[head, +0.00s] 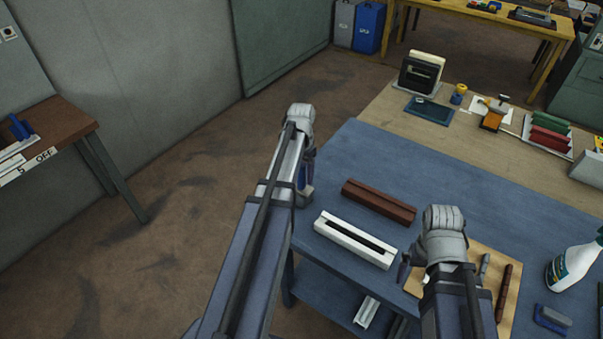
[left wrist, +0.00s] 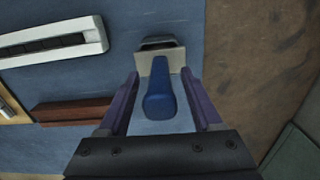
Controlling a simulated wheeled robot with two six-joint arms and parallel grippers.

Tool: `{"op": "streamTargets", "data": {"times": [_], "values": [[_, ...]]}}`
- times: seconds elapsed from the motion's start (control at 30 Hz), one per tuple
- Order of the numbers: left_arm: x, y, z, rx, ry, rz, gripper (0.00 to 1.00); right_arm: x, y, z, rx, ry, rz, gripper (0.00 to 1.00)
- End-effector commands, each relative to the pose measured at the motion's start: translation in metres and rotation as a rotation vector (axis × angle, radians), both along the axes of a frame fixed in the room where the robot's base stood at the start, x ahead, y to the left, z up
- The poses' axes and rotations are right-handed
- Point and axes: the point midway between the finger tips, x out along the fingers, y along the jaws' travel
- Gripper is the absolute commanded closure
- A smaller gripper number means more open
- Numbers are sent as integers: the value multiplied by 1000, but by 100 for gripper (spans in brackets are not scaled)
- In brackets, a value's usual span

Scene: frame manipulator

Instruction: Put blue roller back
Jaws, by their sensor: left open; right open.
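A blue roller (left wrist: 160,92) with a rounded blue body shows in the left wrist view, its far end at a pale grey bracket-like piece (left wrist: 160,53) with a dark slot. It lies over the blue table near the table's edge. My left gripper (left wrist: 161,80) is open, with one finger on each side of the roller and no clear contact. In the head view my left gripper (head: 306,178) is at the table's left corner, and its arm hides most of the roller. My right gripper (head: 405,268) is open and empty above the table's front part.
A white slotted bar (head: 352,240) and a brown bar (head: 378,202) lie on the blue table (head: 375,160). A wooden board (head: 483,250) with small tools and a spray bottle (head: 574,262) are to the right. The table's back left part is clear.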

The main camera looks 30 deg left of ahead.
Motion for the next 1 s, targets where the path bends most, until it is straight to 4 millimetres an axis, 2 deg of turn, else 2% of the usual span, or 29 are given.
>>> {"op": "streamTargets", "data": {"times": [0.03, 0.6, 0.8, 1.0], "values": [[0, 0, 11, 0, 0, 0, 34, 0, 0, 11, 0, 0, 0, 0], [0, 0, 94, 0, 0, 0, 34, 0, 0, 94, 2, 0, -6, 0], [1, 0, 110, 0, 0, 0, 34, 0, 0, 110, 2, -1, -11, 0], [1, 0, 110, 0, 0, 0, 34, 0, 0, 110, 3, 0, -12, 0]]}}
